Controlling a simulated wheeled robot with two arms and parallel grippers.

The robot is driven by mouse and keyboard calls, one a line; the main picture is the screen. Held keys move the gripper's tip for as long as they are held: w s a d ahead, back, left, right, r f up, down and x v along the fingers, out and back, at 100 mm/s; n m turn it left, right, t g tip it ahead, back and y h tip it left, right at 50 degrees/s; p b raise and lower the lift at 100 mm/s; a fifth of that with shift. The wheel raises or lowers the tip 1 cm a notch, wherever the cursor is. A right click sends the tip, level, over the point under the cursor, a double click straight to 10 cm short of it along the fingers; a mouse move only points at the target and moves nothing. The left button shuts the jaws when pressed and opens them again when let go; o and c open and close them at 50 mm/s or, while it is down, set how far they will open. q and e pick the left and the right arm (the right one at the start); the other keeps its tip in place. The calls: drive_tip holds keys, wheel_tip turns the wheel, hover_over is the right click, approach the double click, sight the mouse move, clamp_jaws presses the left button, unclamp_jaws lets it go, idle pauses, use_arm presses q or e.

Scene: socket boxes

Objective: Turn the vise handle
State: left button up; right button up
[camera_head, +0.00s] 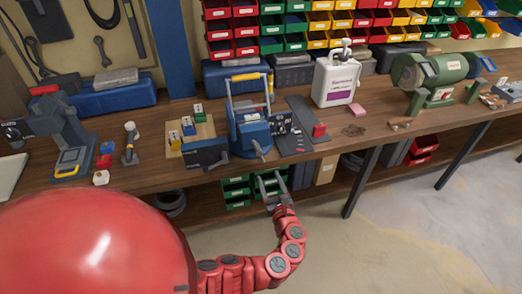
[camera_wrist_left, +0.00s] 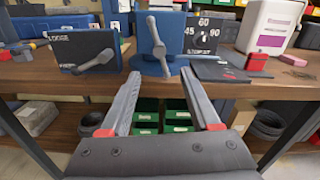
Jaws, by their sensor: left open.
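A blue vise-like device (camera_head: 246,133) stands at the bench's front edge, with a grey lever handle (camera_head: 258,148) on its front. In the left wrist view the grey handle (camera_wrist_left: 156,38) is upright, slightly slanted, with a round knob at its top. To its left is a dark plate (camera_head: 203,154) with its own grey lever; in the left wrist view its lettering looks like "LOOSE". My left gripper (camera_head: 272,181) is open and empty, in front of and below the bench edge, apart from the handle. Its fingers (camera_wrist_left: 160,74) point toward the blue device. My right gripper is not in view.
A dark dial panel (camera_wrist_left: 205,38) marked 45, 60 and 90 stands right of the blue device. A white jug (camera_head: 336,80) and a green grinder (camera_head: 436,75) are farther right. Green bins (camera_head: 237,188) sit under the wooden bench (camera_head: 385,137). The floor in front is clear.

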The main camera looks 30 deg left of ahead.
sight(260, 154)
use_arm(q)
drive_tip(key=p+x, duration=0.1)
drive_tip(key=x, duration=0.6)
drive_tip(key=shift+w+r, duration=0.1)
drive_tip(key=b+x, duration=0.1)
drive_tip(key=x, duration=0.3)
drive_tip(key=shift+a, duration=0.2)
drive_tip(key=shift+b+x, duration=0.3)
drive_tip(key=shift+x, duration=0.6)
drive_tip(key=shift+w, duration=0.1)
clamp_jaws()
